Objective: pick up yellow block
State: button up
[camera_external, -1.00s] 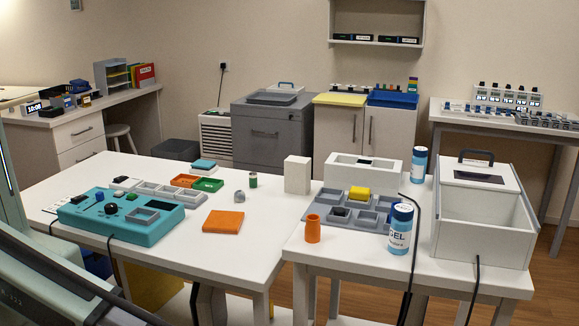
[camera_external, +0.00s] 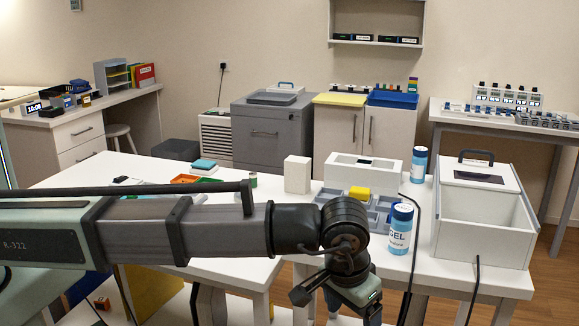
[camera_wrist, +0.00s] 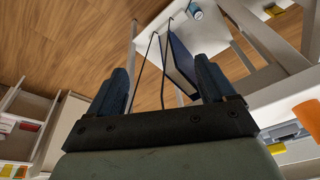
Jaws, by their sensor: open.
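The yellow block (camera_external: 359,191) lies in the grey compartment tray (camera_external: 384,203) on the right-hand white table, in the external view. My gripper (camera_external: 341,299) hangs low in front of that table, in the picture below the block and apart from it. Part of the tray is hidden behind my arm. In the wrist view my gripper (camera_wrist: 163,86) shows two dark fingers spread wide with nothing held between them. I cannot surely identify the yellow block in the wrist view.
A GEL bottle (camera_external: 400,229) stands near the tray, with another bottle (camera_external: 419,164) behind it. A white box (camera_external: 378,169) and white block (camera_external: 297,174) stand behind the tray. A large open white bin (camera_external: 483,228) is at right. A black cable (camera_external: 414,240) hangs over the table edge.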

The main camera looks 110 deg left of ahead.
aim_at(359, 190)
jog(key=s+a+r+n, duration=0.1)
jog(key=a+r, duration=0.1)
jog(key=a, duration=0.4)
jog(key=s+a+r+n+y, duration=0.1)
jog(key=a+r, duration=0.2)
jog(key=a, duration=0.4)
jog(key=s+a+r+n, duration=0.1)
jog(key=a+r, duration=0.2)
jog(key=a, duration=0.4)
jog(key=shift+s+r+n+g+y, duration=0.1)
jog(key=shift+r+n+g+y, duration=0.05)
jog(key=shift+n+g+y, duration=0.2)
jog(key=s+a+r+n, duration=0.3)
jog(key=a+r, duration=0.7)
jog(key=r, duration=0.1)
jog(key=x, duration=1.3)
jog(key=shift+a+f, duration=0.1)
jog(key=shift+a, duration=0.35)
jog(key=c, duration=1.1)
